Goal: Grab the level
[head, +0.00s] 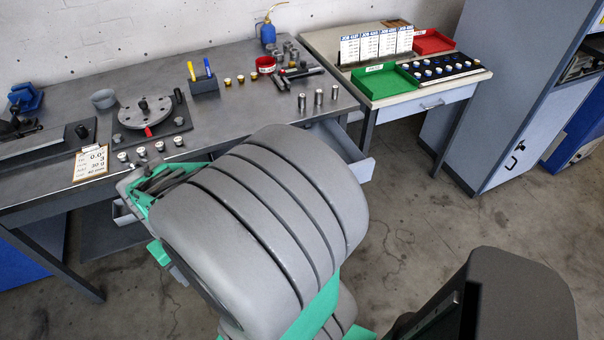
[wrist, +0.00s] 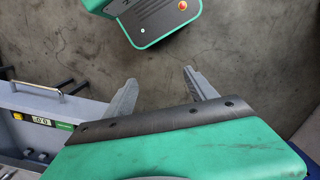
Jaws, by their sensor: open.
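I cannot pick out the level for certain in either view. In the head view, several dark bar-like tools (head: 302,72) lie on the bench beside a red cup, too small to tell apart. My gripper (wrist: 160,77) shows in the wrist view with its two grey fingers spread and nothing between them. Bare concrete floor is behind the fingers. In the head view my arm hides the gripper and part of the bench's front edge.
The grey workbench (head: 235,120) carries a round rotor plate (head: 145,112), a pen block (head: 204,84), a blue bottle (head: 268,33) and small weights. A side table (head: 350,70) holds green (head: 385,82) and red (head: 432,42) trays. A drawer (head: 345,150) stands open. A cabinet (head: 500,80) is at right.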

